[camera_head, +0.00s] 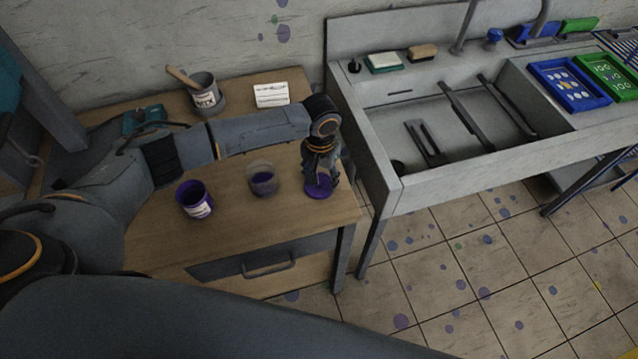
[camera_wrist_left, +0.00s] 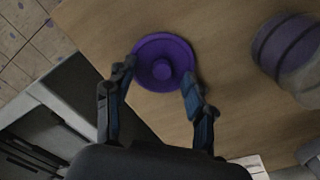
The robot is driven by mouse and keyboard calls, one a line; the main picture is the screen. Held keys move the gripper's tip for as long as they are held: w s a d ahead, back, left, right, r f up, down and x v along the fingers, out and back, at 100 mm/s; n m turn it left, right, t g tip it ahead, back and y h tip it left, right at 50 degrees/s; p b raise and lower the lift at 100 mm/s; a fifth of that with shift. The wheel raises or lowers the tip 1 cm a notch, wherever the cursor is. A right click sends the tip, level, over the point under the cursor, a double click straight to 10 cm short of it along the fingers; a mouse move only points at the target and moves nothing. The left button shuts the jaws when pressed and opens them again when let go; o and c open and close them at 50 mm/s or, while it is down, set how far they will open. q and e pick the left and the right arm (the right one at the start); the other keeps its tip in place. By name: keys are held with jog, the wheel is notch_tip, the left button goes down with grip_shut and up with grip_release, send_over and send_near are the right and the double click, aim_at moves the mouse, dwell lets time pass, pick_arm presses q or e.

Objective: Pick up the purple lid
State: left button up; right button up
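The purple lid (camera_head: 318,187) lies on the wooden table near its right edge, a round disc with a raised knob. My left gripper (camera_head: 319,176) points down right above the lid. In the left wrist view its two fingers (camera_wrist_left: 156,78) are spread apart, one toward each side of the lid's near part. I cannot tell whether they touch it. My right gripper does not show in either view.
A clear cup with purple contents (camera_head: 262,179) and a purple pot with a label (camera_head: 195,199) stand left of the lid. A grey can with a wooden-handled tool (camera_head: 205,95) and a white card (camera_head: 271,95) sit further back. A metal sink (camera_head: 385,196) stands right of the table.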

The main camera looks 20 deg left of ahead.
pick_arm(q)
jog(key=shift+s+f, duration=0.25)
jog(key=shift+f, duration=0.05)
jog(key=shift+c, duration=0.2)
